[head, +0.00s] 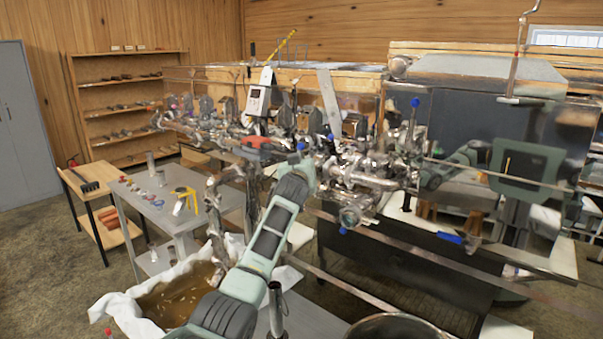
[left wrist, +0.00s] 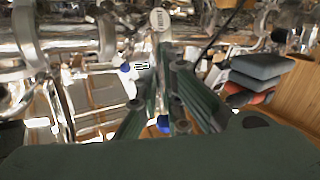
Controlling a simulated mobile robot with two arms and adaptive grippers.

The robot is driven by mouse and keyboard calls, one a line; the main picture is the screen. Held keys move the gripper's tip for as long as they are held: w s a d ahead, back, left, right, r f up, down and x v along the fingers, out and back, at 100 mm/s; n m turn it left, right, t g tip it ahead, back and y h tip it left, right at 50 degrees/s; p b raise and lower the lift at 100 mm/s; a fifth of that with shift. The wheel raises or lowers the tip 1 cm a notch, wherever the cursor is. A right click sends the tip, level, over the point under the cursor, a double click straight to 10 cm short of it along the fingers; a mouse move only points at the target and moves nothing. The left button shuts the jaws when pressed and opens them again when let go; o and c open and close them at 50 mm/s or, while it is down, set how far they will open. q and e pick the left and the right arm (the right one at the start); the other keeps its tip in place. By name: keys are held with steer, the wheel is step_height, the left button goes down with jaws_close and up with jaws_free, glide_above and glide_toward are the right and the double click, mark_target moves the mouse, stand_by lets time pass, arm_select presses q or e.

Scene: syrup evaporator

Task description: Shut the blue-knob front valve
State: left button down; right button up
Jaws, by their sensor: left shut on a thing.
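My left gripper (head: 303,160) reaches up from the bottom of the head view to the crowded pipework. A blue knob (head: 300,146) shows right at its tip. In the left wrist view the fingers (left wrist: 165,78) close around a narrow part of the front valve, with a blue piece (left wrist: 163,124) between them.
Other blue knobs stand nearby, one upright (head: 415,102) and one low (head: 343,230). A cloth-lined pan of brown liquid (head: 175,300) lies below my left arm. A grey table (head: 150,205) with small items is at left. Dense pipes crowd both sides of the gripper.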

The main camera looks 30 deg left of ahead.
arm_select(q)
steer(key=shift+d+f, duration=0.15)
steer(key=shift+d, duration=0.05)
arm_select(e)
steer(key=shift+a+f, duration=0.5)
steer(key=shift+d, duration=0.3)
arm_select(q)
steer(key=c, duration=1.9)
jaws_free()
arm_select(e)
steer(key=shift+d, duration=0.25)
arm_select(q)
steer(key=v, duration=1.2)
arm_select(e)
steer(key=shift+a, duration=0.15)
arm_select(q)
steer(key=shift+d+f, duration=0.1)
steer(key=shift+f, duration=0.05)
